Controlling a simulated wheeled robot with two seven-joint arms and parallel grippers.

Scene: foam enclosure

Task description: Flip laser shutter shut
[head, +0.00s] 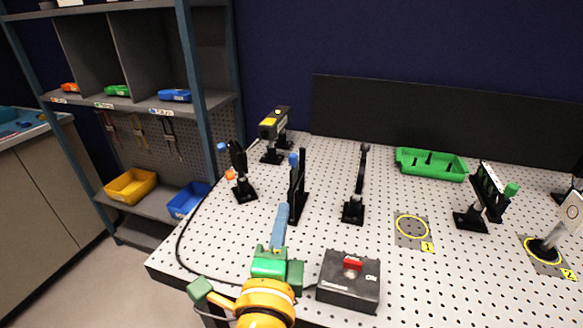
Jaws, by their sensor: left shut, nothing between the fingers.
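The laser (275,123), a dark box with a yellow face, stands on a mount at the back left of the perforated table (330,236). In front of it is a black upright plate (299,187) with a blue knob at its upper left. Farther left is a tilted black mount (239,173) with blue and orange parts. I cannot tell for sure which part is the shutter. My left gripper (283,208) is shut and empty, its blue fingers pointing up the picture just below the black plate. Contact with the plate is not clear. My right gripper is not in view.
A black control box (348,282) with a red switch sits right of my left gripper. A thin black post (357,188), a green tray (431,163) and other mounts (480,200) stand farther right. A cable (181,254) runs along the left edge. Shelves (125,103) stand left.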

